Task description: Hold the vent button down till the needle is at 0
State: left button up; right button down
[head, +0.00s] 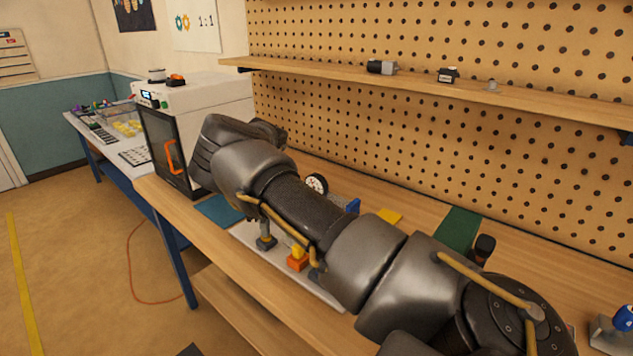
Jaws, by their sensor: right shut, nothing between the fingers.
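A round gauge (317,184) with a white face and dark rim stands on the bench, just behind my right forearm. Its needle is too small to read. A pale board (325,290) lies under the arm. On it are an orange block with a yellow top (297,261) and a grey-blue post (265,242). A blue part (352,206) shows beyond the arm. I cannot tell which part is the vent button; the arm covers much of the board. My right gripper (268,132) is shut and empty, mostly hidden at the arm's far end. My left gripper is out of view.
A white machine with an orange handle (172,157) stands at the bench's left end. A blue mat (218,211), a yellow pad (389,216) and a green mat (457,228) lie on the bench. A pegboard and shelf (430,83) close off the back.

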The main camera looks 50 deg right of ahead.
jog(key=shift+f, duration=0.4)
dwell(1.9)
notch_tip(320, 180, up, 7)
jog(key=p, duration=0.5)
jog(key=shift+r, duration=0.1)
jog(key=shift+f, duration=0.2)
notch_tip(320, 180, down, 6)
jog(key=b, duration=0.4)
jog(key=shift+f+b, duration=0.1)
jog(key=shift+b, duration=0.3)
jog(key=shift+d, duration=0.1)
